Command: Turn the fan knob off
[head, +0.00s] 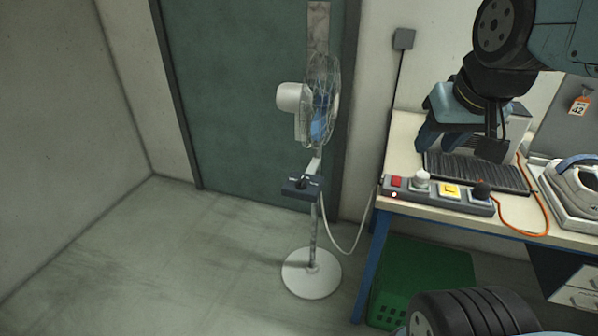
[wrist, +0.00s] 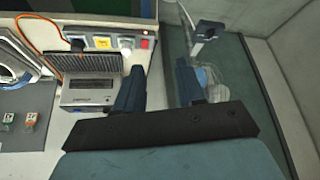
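A white pedestal fan (head: 292,98) stands in front of the green door in the head view. Its dark control box (head: 302,190) is fixed partway up the pole, with a small dark knob (head: 301,183) on top. The knob's setting is too small to read. My gripper (head: 456,152) is open and empty above the workbench, to the right of the fan and apart from it. In the wrist view the fan head (wrist: 216,93) shows partly behind one finger of my open gripper (wrist: 158,78), and the control box (wrist: 208,30) shows above it.
The workbench (head: 407,160) holds a button panel (head: 437,196), a dark-ribbed device (head: 478,172) and an iron-like tool (head: 577,185). A green crate (head: 428,270) stands below. A pale cable (head: 349,240) hangs between fan and bench. Floor left of the fan is clear.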

